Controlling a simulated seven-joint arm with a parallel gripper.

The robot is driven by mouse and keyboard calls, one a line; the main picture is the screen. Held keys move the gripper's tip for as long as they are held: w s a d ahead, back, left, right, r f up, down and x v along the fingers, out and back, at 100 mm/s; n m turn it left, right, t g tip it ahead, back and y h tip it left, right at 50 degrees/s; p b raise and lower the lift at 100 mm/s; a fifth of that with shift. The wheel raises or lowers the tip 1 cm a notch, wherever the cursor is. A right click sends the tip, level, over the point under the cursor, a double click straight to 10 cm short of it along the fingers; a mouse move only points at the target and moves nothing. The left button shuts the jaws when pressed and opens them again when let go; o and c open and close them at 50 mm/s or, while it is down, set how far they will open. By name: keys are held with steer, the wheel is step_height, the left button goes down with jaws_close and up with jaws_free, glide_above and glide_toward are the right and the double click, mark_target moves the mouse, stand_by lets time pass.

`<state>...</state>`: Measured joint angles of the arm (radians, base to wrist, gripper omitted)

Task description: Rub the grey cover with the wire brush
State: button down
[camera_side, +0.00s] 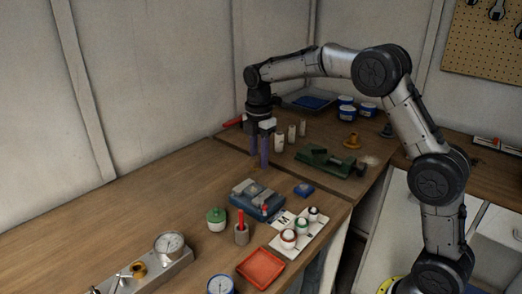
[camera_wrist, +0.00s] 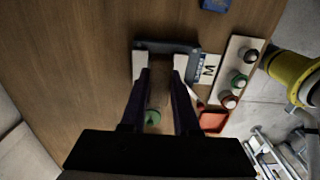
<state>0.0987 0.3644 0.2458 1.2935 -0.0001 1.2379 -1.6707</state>
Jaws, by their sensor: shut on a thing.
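My gripper (camera_side: 259,158) hangs with its long dark-purple fingers pointing down, above and behind a blue-grey device on the bench. In the wrist view my gripper (camera_wrist: 161,70) shows its two fingers apart. I cannot make out the thing held between them. The device (camera_side: 257,203) has a blue base and grey blocks on top; I cannot tell whether these are the grey cover. In the wrist view the device (camera_wrist: 165,47) lies beyond the fingertips, partly hidden by them. I cannot identify the wire brush. A red-handled item (camera_side: 241,217) stands in a grey cup (camera_side: 242,236).
A white panel with several round buttons (camera_side: 288,239) and a red tray (camera_side: 261,268) are right of the cup. A green-lidded jar (camera_side: 216,220) is left of it. Pale cylinders (camera_side: 291,134) and a green tool (camera_side: 327,160) stand behind.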

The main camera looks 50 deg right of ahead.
mark_target(259, 169)
steer(key=shift+f, duration=2)
steer(key=shift+a+f, duration=0.25)
steer(key=shift+f, duration=0.25)
steer(key=shift+a+f, duration=0.25)
steer(key=shift+f, duration=0.25)
steer(key=shift+a, duration=2.25)
steer(key=shift+d, duration=2.9)
steer(key=shift+s+a, duration=0.15)
steer(key=shift+a, duration=2.7)
steer(key=shift+d, duration=2.75)
steer(key=shift+r, duration=4.1)
